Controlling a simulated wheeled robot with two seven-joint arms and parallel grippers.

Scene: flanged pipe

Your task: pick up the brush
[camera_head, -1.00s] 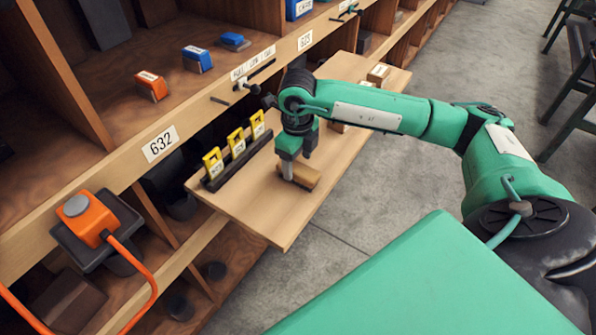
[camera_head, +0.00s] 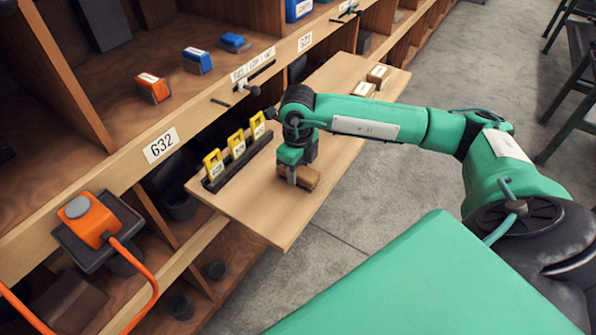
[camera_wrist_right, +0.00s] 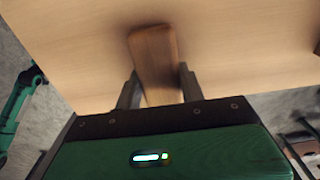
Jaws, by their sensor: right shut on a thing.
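The brush (camera_head: 309,179) is a brown wooden block-shaped piece on the light wooden pull-out board. In the right wrist view its brown wooden body (camera_wrist_right: 154,55) runs up between the two dark fingers. My right gripper (camera_head: 292,180) points down at the board, with its fingers on both sides of the brush. It is shut on the brush; in the right wrist view the right gripper (camera_wrist_right: 160,90) hides the near end. I cannot tell whether the brush touches the board. My left gripper is not in view.
The board (camera_head: 275,226) juts from the shelving. A dark rack with several yellow-tagged pieces (camera_head: 237,146) stands left of the gripper. Two small blocks (camera_head: 378,75) lie at the board's far end. An orange device (camera_head: 88,220) with a cable sits at lower left.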

